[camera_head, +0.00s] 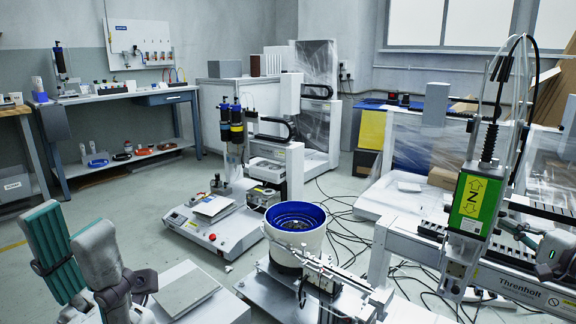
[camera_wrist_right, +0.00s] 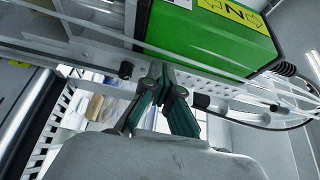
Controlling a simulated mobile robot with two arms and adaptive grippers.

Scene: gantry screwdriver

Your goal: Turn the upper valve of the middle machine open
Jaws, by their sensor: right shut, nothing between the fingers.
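The machine at the centre (camera_head: 295,172) has a white column, with blue, yellow and black cylinders (camera_head: 231,128) hanging on its left. No valve is clear enough to tell in either view. My right gripper (camera_wrist_right: 160,74) is shut and empty in the right wrist view, its teal fingers meeting just below a green box (camera_wrist_right: 205,35). A small black knob (camera_wrist_right: 126,70) is left of the fingertips, and a black fitting (camera_wrist_right: 201,101) is to their right. In the head view my right gripper is at the right edge. My left gripper (camera_head: 48,222) is low at the left; its jaw opening is unclear.
A green Z-marked unit (camera_head: 473,206) hangs from the right gantry with cables above. A blue-lined bowl feeder (camera_head: 296,222) stands at front centre. A bench (camera_head: 115,95) runs along the left wall. Black cables (camera_head: 345,240) lie on the floor; the floor at left centre is clear.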

